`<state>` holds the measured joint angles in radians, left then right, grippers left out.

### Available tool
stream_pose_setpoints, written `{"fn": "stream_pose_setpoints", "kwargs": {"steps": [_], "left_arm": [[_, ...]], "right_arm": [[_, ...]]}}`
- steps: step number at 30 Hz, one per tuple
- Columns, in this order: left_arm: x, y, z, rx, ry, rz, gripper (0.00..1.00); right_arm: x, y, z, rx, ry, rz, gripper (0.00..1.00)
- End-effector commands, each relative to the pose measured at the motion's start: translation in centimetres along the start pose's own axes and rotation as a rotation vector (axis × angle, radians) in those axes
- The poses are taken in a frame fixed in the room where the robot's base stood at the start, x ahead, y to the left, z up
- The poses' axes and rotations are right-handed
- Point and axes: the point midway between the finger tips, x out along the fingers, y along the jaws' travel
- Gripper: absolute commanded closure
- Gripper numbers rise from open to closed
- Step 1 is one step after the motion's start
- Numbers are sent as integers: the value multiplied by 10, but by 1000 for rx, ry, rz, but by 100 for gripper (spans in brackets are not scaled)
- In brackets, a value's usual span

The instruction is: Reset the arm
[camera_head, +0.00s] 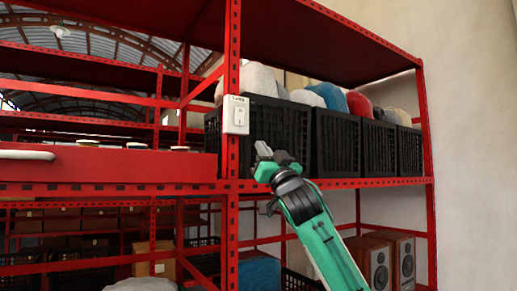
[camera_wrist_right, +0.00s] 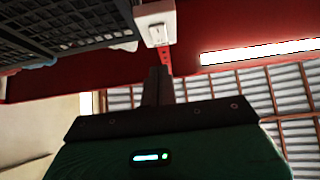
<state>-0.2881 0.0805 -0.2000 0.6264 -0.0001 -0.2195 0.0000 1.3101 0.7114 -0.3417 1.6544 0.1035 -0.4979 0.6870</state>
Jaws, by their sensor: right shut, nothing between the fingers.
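My right arm, green and black, comes up from the lower right in the head view. Its gripper (camera_head: 264,152) is in front of the red shelf, just below and right of a white switch box (camera_head: 236,114) on the red upright. In the right wrist view the gripper (camera_wrist_right: 158,75) has its dark fingers together, with nothing seen between them. The switch box (camera_wrist_right: 155,20) shows beyond the fingertips. I cannot tell the exact gap, but no contact shows. My left gripper is not in view.
Black crates (camera_head: 335,143) with colored bundles stand on the red rack's shelf, right of the upright. Wooden speakers (camera_head: 376,262) stand on the lower shelf. A pale wall (camera_head: 475,150) is at the right. A red surface (camera_head: 100,165) with small round items is at left.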

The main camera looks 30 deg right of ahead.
Motion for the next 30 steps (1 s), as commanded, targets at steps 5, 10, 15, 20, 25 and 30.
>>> {"fn": "stream_pose_setpoints", "kwargs": {"steps": [5, 10, 15, 20, 25, 30], "left_arm": [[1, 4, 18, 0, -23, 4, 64], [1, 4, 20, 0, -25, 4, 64], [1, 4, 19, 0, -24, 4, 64], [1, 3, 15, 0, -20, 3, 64], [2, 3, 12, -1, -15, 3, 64], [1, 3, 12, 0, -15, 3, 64]], "right_arm": [[-4, 0, 1, 0, -2, 1, 100], [-4, 0, 1, 0, -1, 1, 100], [-4, 0, 1, 0, -1, 1, 100], [-5, -1, 4, 0, -7, 0, 100], [-21, -16, 54, -6, -89, -3, 100], [-66, -46, 147, -22, -261, -8, 100]]}}
